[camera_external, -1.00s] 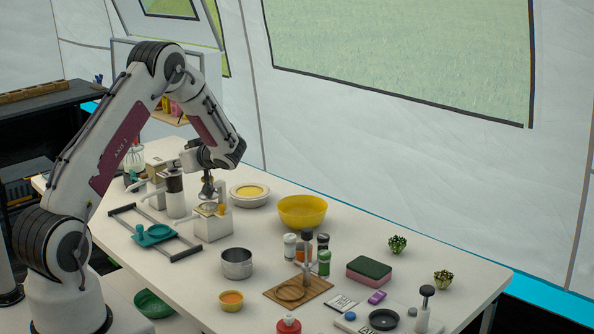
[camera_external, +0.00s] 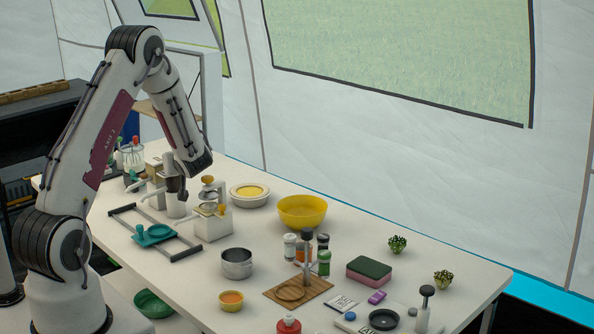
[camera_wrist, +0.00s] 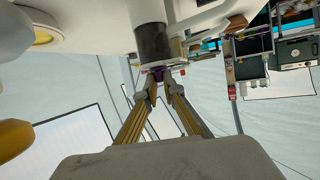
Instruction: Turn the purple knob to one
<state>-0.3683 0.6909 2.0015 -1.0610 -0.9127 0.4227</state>
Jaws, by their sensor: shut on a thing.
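The purple knob (camera_wrist: 158,71) is a small purple part at the end of a dark cylinder in the wrist view, where the scene looks upside down. My gripper (camera_wrist: 159,84) has its two fingertips close together at this knob, shut on it. How far the knob is turned and its marks cannot be read. In the external view the dark cylinder of a white appliance (camera_external: 177,207) stands under my wrist at the back left of the table. The knob is hidden there, and the fingers cannot be made out clearly.
A white dish with yellow contents (camera_external: 250,191) and a yellow bowl (camera_external: 303,209) are farther right.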

